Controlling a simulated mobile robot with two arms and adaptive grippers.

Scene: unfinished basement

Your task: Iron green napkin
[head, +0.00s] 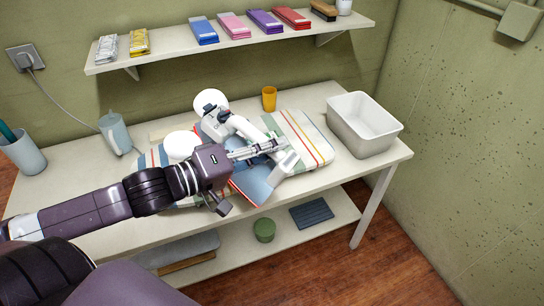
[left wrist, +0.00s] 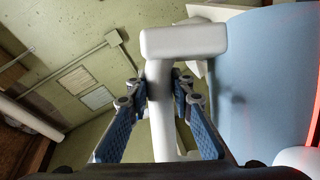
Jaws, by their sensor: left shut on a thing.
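My left gripper (head: 268,147) reaches in from the left over the striped ironing pad (head: 310,135) on the table. In the left wrist view its blue-padded fingers (left wrist: 160,105) are shut on a white T-shaped handle (left wrist: 183,42). In the head view a white piece (head: 285,165) shows at the fingertips, over a blue-grey panel (head: 252,182) with a red edge. White jointed parts with round ends (head: 211,101) lie behind and beside the gripper; I cannot tell what they belong to. No green napkin can be made out clearly. My right gripper is not in view.
A white bin (head: 365,125) stands at the table's right end, an orange cup (head: 269,98) behind the pad. A blue-grey jug (head: 116,133) and a holder (head: 22,152) stand left. Folded cloths (head: 265,20) lie on the wall shelf (head: 180,47). A green pot (head: 264,230) sits below.

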